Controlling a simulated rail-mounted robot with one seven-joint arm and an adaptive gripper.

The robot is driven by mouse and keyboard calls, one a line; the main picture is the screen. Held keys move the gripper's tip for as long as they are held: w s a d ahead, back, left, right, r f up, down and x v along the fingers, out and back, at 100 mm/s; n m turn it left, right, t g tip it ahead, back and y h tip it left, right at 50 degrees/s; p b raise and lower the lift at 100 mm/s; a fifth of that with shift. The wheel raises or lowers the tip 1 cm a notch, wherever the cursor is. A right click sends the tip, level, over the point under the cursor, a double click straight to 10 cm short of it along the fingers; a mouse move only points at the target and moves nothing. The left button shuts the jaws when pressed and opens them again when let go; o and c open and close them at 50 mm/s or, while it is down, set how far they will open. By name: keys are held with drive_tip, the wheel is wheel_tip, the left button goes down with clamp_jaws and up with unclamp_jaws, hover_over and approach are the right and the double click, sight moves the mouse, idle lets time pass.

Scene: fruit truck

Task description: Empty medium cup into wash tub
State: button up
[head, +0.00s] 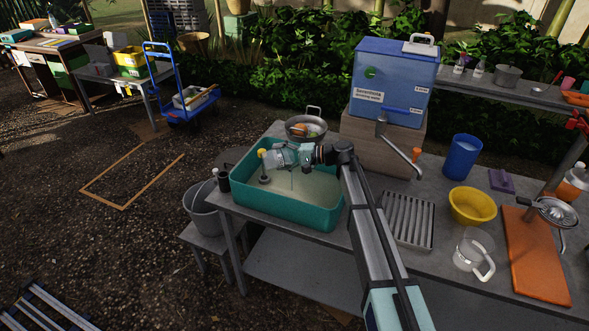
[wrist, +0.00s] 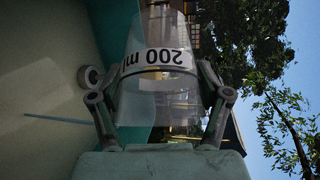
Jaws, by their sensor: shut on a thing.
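My gripper (head: 306,154) is shut on a clear cup (head: 284,155) above the wash tub. In the wrist view the cup (wrist: 158,95) sits between both fingers (wrist: 160,112), with a white "200 ml" band that reads upside down. The cup lies tilted, about on its side. I cannot tell whether anything is in it. The wash tub (head: 265,205) is teal with pale, cloudy water and stands at the left end of the grey table. Its inside also shows at the left of the wrist view (wrist: 45,65).
A slim yellow-topped item (head: 263,163) stands in the tub near the cup. A metal pan (head: 306,130) is behind the tub. The blue water container (head: 394,80) with its tap (head: 400,148), a drain rack (head: 408,219), a yellow bowl (head: 472,206) and a clear jug (head: 470,252) are right.

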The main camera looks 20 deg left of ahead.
drive_tip(key=shift+r, duration=0.15)
drive_tip(key=shift+s+a+n+h+p, duration=0.3)
drive_tip(key=shift+h+p, duration=0.2)
drive_tip(key=shift+p, duration=0.5)
drive_tip(key=shift+s+a+f+n+t+h, duration=0.45)
drive_tip(key=shift+s+f+t+h, duration=0.1)
drive_tip(key=shift+f+h, duration=0.25)
drive_tip(key=shift+w+f, duration=0.15)
drive_tip(key=shift+f, duration=0.05)
drive_tip(key=shift+t+h, duration=0.25)
drive_tip(key=shift+h, duration=0.05)
drive_tip(key=f+t+h, duration=0.1)
drive_tip(key=n+h, duration=0.1)
drive_tip(key=f+n+t+h, duration=0.1)
drive_tip(key=h, duration=0.1)
drive_tip(key=shift+s+a+f+t+b, duration=0.3)
drive_tip(key=shift+s+a+b, duration=0.05)
drive_tip(key=shift+s, duration=0.05)
drive_tip(key=shift+s+a+f+n+t+h, duration=0.1)
drive_tip(key=shift+s+a+n+t+h, duration=0.45)
drive_tip(key=shift+s+a+t+h, duration=0.45)
drive_tip(key=shift+s+a+n+t+h, duration=0.65)
drive_tip(key=shift+t+h, duration=0.45)
drive_tip(key=shift+h, duration=0.4)
